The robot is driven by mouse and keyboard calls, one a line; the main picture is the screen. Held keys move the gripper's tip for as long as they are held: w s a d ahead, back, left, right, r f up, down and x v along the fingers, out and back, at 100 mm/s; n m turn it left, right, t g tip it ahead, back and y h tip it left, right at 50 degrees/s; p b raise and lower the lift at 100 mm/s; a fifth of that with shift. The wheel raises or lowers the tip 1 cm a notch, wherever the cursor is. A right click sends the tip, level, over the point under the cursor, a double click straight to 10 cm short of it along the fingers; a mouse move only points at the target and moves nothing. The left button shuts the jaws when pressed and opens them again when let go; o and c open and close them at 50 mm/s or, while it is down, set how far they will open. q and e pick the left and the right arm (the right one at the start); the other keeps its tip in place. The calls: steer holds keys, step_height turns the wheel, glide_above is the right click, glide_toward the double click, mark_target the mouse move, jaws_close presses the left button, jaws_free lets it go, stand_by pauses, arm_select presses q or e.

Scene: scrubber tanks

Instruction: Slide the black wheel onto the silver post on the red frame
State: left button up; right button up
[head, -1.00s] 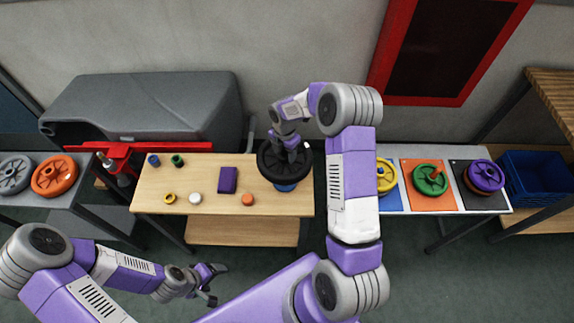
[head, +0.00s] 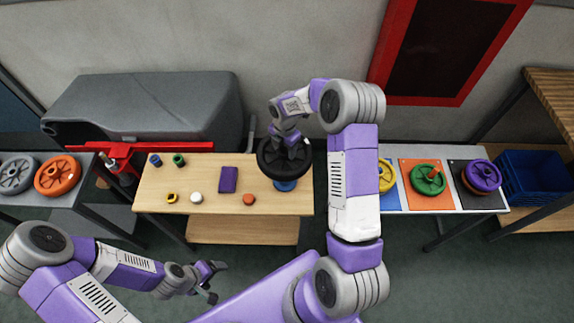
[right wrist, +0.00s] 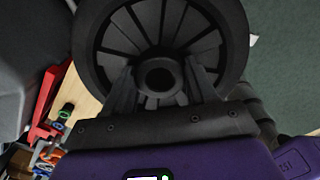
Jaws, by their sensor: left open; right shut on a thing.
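The black wheel (head: 284,160) is in my right gripper (head: 292,143), over the right end of the wooden table. In the right wrist view the fingers of the right gripper (right wrist: 160,80) are shut on the hub of the wheel (right wrist: 235,45). A blue round piece (head: 285,185) shows just below the wheel; whether they touch is unclear. The red frame (head: 150,147) stands behind the left end of the table. The silver post (head: 111,162) sticks out at its left part, well left of the wheel. My left gripper (head: 213,282) is open and empty, low in front of the table.
The wooden table (head: 225,200) holds several small coloured pieces and a purple block (head: 228,180). An orange wheel (head: 57,176) and a grey wheel (head: 17,173) lie on the left table. Coloured wheels lie on the right table (head: 390,200). A grey machine (head: 145,105) stands behind.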

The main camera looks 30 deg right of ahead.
steer(key=shift+r, duration=0.5)
steer(key=shift+r+p, duration=0.15)
steer(key=shift+p, duration=0.15)
steer(key=shift+r+p, duration=0.55)
steer(key=shift+r, duration=0.25)
steer(key=shift+f, duration=0.1)
